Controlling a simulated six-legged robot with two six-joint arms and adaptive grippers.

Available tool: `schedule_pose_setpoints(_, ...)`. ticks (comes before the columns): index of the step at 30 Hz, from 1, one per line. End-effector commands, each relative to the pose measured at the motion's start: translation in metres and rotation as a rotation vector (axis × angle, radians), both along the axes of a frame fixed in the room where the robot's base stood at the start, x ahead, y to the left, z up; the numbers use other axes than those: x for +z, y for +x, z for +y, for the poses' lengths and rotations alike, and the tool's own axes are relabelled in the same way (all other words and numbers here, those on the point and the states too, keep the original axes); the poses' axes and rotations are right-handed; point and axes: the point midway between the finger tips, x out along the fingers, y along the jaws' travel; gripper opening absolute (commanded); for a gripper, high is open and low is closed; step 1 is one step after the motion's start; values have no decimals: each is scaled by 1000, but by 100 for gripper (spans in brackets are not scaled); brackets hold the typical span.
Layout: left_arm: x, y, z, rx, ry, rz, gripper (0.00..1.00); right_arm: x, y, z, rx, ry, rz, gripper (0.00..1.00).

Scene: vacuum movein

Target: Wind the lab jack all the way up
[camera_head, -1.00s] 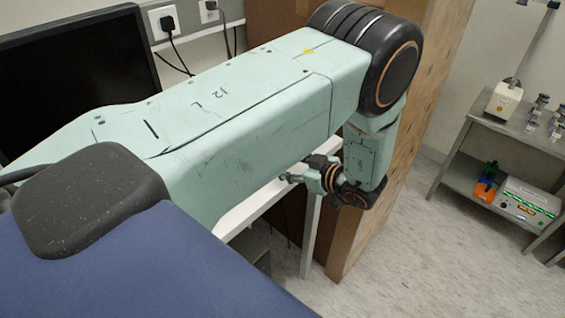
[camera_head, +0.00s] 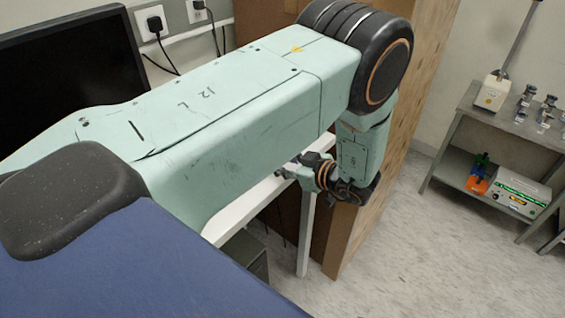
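I cannot make out a lab jack in this view. My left arm comes in from the left and crosses the middle of the picture, hiding much of what lies behind it. Its forearm hangs down at the far end, and my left gripper (camera_head: 286,173) shows small below the upper arm, beside the white table frame. Its fingers are too small and partly covered to tell whether they are open or shut. My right gripper is not in view.
A dark monitor (camera_head: 70,75) stands at the left. A wooden cabinet (camera_head: 408,130) is behind my arm. At the right, a grey metal bench (camera_head: 500,128) carries a white instrument (camera_head: 492,92) and several small metal items; an orange object (camera_head: 477,184) and a box (camera_head: 518,196) sit below. Floor is clear between.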

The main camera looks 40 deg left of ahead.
Motion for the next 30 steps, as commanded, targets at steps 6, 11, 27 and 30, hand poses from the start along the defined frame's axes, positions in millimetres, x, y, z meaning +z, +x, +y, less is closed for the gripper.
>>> schedule_pose_setpoints(6,0,0,2,2,0,1,10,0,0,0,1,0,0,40)
schedule_pose_setpoints(11,-1,0,3,2,-1,1,0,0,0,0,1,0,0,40)
schedule_pose_setpoints(27,-1,2,2,2,17,223,0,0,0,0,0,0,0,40)
schedule_pose_setpoints(30,-1,2,2,2,18,245,0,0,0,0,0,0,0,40)
